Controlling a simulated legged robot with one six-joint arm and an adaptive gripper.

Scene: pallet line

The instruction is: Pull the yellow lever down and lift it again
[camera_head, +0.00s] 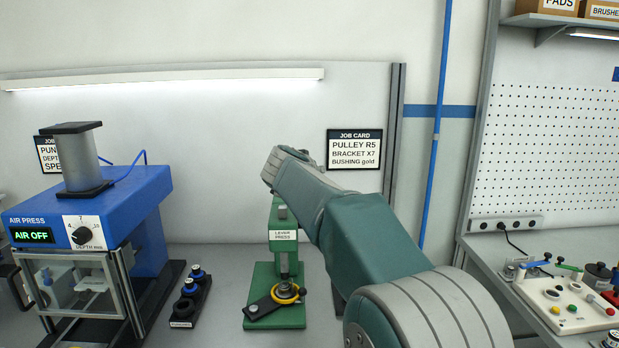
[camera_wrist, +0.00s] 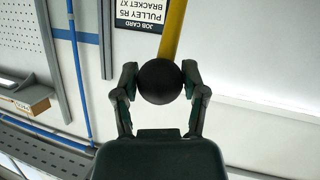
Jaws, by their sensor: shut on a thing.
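The yellow lever (camera_wrist: 173,32) shows in the wrist view, with a round black knob (camera_wrist: 159,82) at its end. My gripper (camera_wrist: 160,86) is shut on this knob, one finger on each side of it. In the head view my arm hides the lever and the gripper's fingers. The green lever press (camera_head: 283,235) stands on the bench left of my arm, labelled LEVER PRESS. At its base a black piece with a yellow ring (camera_head: 287,291) sits under the ram.
A blue air press (camera_head: 130,200) reading AIR OFF stands at the left, with a black rack (camera_head: 187,297) of dark parts beside it. A job card (camera_head: 354,149) hangs on the back wall. A control panel (camera_head: 570,305) lies on the right bench.

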